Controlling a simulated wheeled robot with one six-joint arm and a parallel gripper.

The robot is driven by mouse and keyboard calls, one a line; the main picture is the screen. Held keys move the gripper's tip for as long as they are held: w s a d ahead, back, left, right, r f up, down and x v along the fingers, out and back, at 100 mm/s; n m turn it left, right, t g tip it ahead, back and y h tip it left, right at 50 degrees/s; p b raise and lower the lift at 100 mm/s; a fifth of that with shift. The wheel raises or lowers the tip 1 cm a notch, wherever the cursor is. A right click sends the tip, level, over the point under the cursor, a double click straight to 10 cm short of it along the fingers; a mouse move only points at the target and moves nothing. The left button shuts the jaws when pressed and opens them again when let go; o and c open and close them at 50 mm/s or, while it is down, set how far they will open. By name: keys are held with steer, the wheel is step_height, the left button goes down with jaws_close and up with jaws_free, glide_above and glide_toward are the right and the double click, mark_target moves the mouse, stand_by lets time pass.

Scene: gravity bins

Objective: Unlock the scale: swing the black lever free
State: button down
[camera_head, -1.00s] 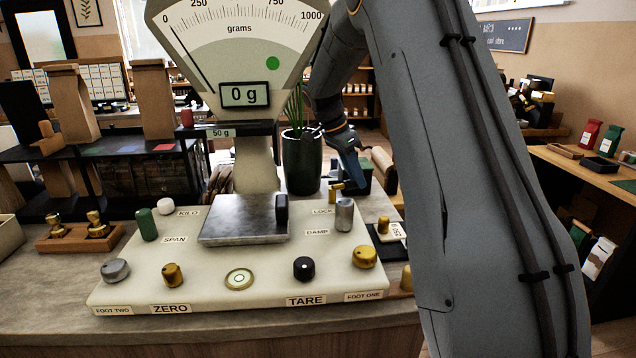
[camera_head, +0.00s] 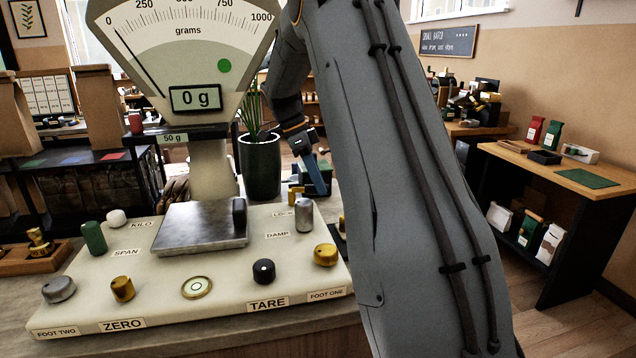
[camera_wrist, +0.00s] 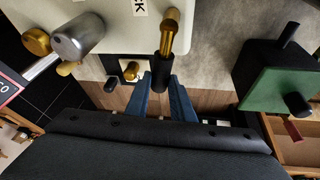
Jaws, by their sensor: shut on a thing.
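The scale (camera_head: 215,295) has a cream base, a steel pan (camera_head: 200,232) and a dial with a "0 g" display (camera_head: 195,98). The LOCK label (camera_head: 283,213) is at the base's back right. Behind it is a brass lever part (camera_head: 295,192), small in the head view. In the wrist view a brass stem (camera_wrist: 168,34) ends in a black lever grip (camera_wrist: 164,72). My gripper (camera_wrist: 160,84) has its blue fingers either side of the black grip and is shut on it. In the head view my gripper (camera_head: 318,180) is behind the LOCK corner, its tips partly hidden.
A potted plant (camera_head: 260,168) is just left of my gripper. In the wrist view a green-topped dark block (camera_wrist: 278,92) stands to the right of the fingers.

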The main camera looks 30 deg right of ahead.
steer(key=c, duration=1.5)
jaws_free()
steer(key=shift+c, duration=0.2)
step_height(320, 180, up, 10)
steer(key=b, duration=0.2)
